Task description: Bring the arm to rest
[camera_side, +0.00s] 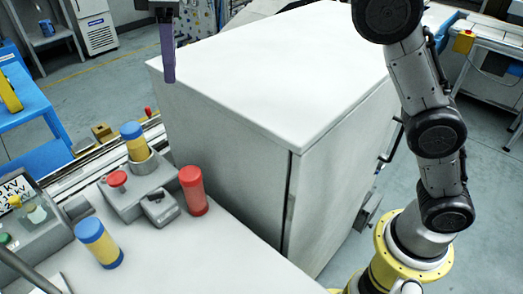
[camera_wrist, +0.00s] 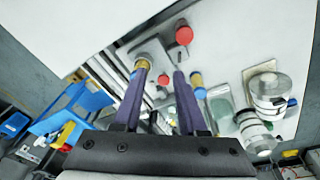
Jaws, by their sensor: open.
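My gripper (camera_side: 168,78) hangs at the top of the side view, high up, with its purple finger pointing down. In the wrist view my gripper (camera_wrist: 160,70) shows two purple fingers spread apart with nothing held between them. On the white table, a blue-and-yellow cylinder (camera_side: 137,148) stands in a grey holder. A red cylinder (camera_side: 194,193) stands to its right, and another blue-and-yellow cylinder (camera_side: 98,245) stands nearer the camera. All are apart from my gripper in the side view.
A large white cabinet (camera_side: 265,85) stands behind the table. A grey block with a red knob (camera_side: 117,180) and a small grey box (camera_side: 160,207) sit near the holder. A blue cart (camera_side: 30,105) is at the left. The table's front right is clear.

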